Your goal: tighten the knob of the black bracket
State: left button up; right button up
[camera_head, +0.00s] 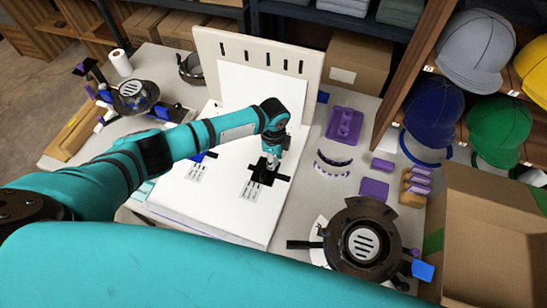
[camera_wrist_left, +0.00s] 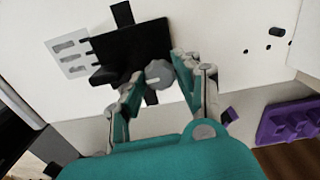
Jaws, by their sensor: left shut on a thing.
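The black bracket (camera_head: 264,175) stands out from the white board (camera_head: 225,195), partly hidden by my gripper in the head view. In the left wrist view the black bracket (camera_wrist_left: 128,52) shows as a dark plate beside a grey label. Its round grey knob (camera_wrist_left: 159,73) sits at the plate's lower right edge. My left gripper (camera_head: 271,158) is over the bracket. In the left wrist view the fingers of the left gripper (camera_wrist_left: 156,78) are on either side of the knob, shut on it. My right gripper is not in view.
A blue piece (camera_head: 203,156) is on the board left of the bracket. A purple tray (camera_head: 344,125), purple blocks (camera_head: 374,189) and a black round device (camera_head: 362,240) lie to the right. A cardboard box (camera_head: 490,235) stands at the right edge.

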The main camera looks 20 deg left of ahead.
pick_arm(q)
jog(key=shift+d, duration=0.1)
dwell(0.3)
jog(key=o, duration=1.1)
jog(key=shift+o, duration=0.2)
notch_tip(320, 180, up, 12)
